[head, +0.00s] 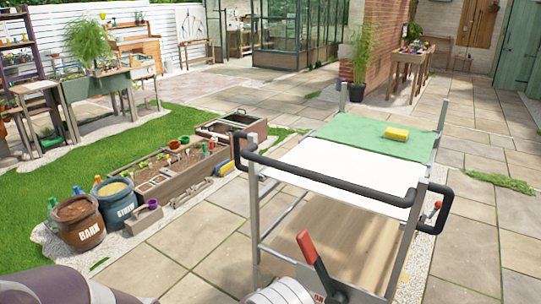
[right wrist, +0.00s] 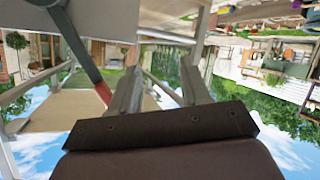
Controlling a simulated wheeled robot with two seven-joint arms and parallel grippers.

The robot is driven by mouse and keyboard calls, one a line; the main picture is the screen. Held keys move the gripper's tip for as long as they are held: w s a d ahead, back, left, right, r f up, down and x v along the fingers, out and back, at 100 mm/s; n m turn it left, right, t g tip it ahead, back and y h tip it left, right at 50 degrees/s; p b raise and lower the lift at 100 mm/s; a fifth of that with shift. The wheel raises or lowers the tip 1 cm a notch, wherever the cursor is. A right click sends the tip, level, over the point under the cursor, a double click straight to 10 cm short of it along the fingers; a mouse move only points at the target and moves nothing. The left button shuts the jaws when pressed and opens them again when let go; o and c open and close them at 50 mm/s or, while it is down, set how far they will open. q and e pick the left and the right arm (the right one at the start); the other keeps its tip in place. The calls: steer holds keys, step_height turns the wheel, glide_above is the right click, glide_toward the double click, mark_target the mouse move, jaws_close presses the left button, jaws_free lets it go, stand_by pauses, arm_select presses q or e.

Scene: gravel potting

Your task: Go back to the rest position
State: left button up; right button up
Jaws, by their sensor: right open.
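My right gripper (right wrist: 160,70) shows in the right wrist view with its two fingers apart. Nothing is seen between them. That view appears upside down. A dark bar with a red end (right wrist: 101,90) lies to the left of the fingers, apart from them as far as I can tell. My left gripper is not in view. In the head view a dark lever with a red handle (head: 306,247) stands at the bottom middle, and its base is partly cut off by the frame edge.
A cart with a black handrail (head: 330,183) stands close in front. Its top has a green mat (head: 350,132) with a yellow sponge (head: 397,133). Two barrels (head: 76,222) and a wooden planter bed (head: 165,172) are at left. Paving (head: 475,215) at right is clear.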

steer(key=s+n+g+y, duration=0.1)
steer(key=s+g+y, duration=0.4)
steer(key=s+g, duration=0.4)
steer(key=s+d+r+g, duration=0.1)
steer(key=s+d+r, duration=0.2)
steer(key=s+d, duration=0.25)
steer(key=s+d+r+g+h, duration=0.1)
steer(key=s+d+r+g, duration=0.15)
steer(key=s+d, duration=0.35)
steer(key=s+d+r+g, duration=0.1)
steer(key=s+d+r, duration=0.3)
steer(key=s, duration=0.3)
step_height(320, 180, up, 16)
steer(key=d+m+t+p, duration=0.1)
steer(key=d+t+p, duration=0.1)
steer(key=p, duration=1)
steer(key=shift+d+m+p, duration=0.3)
steer(key=shift+d+p, duration=0.05)
steer(key=shift+d, duration=0.1)
steer(key=shift+w+f, duration=0.1)
